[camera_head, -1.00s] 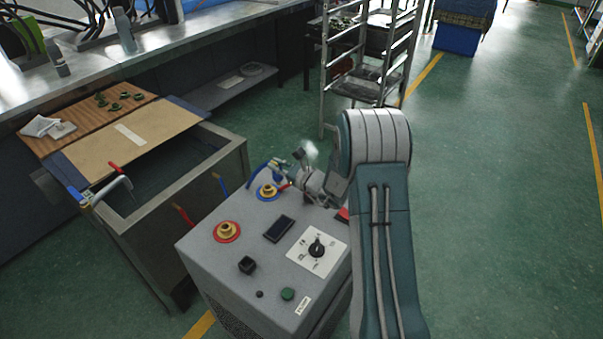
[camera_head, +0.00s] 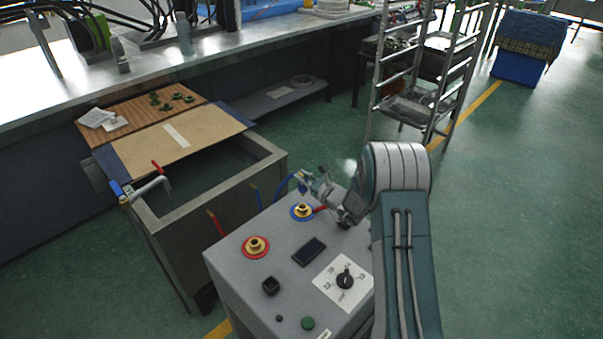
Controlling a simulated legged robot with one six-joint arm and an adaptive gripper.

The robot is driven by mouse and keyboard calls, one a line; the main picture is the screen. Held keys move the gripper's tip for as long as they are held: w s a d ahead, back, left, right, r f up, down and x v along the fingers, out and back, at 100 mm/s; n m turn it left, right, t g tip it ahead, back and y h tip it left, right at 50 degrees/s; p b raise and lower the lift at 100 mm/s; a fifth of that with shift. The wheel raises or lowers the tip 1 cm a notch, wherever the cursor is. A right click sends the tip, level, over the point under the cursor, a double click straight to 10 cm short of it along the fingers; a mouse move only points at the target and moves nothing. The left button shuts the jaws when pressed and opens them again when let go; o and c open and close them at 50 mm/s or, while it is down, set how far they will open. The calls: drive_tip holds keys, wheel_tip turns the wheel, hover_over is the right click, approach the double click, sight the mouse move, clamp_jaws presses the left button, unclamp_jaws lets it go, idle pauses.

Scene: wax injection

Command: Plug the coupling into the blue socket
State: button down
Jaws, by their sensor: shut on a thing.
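The grey machine (camera_head: 240,278) stands in front of me. The blue socket (camera_head: 302,211), a brass fitting on a blue ring, is at the back of its top. My gripper (camera_head: 312,188) is small in view, just above and behind the blue socket, on the right. It is shut on the coupling (camera_head: 303,180), which sits at the end of a blue hose (camera_head: 281,188). The coupling appears apart from the socket, but its exact height is hard to tell. My arm hides the machine's right side.
A red-ringed socket (camera_head: 256,247) is left of the blue one. A display (camera_head: 309,251), a knob (camera_head: 345,279) and buttons are on the machine top. A metal tank (camera_head: 215,198) stands to the left, a rack (camera_head: 425,85) behind. The floor at right is clear.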

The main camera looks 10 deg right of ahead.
sight(303, 195)
drive_tip(key=shift+d+f, duration=0.1)
drive_tip(key=shift+f, duration=0.7)
drive_tip(key=shift+a+f, duration=0.15)
drive_tip(key=shift+f, duration=0.35)
drive_tip(key=shift+a+f, duration=0.15)
drive_tip(key=shift+f, duration=0.45)
drive_tip(key=shift+d, duration=0.15)
drive_tip(key=shift+f, duration=1.8)
drive_tip(key=c, duration=0.6)
unclamp_jaws()
drive_tip(key=shift+c, duration=0.2)
drive_tip(key=shift+s, duration=0.1)
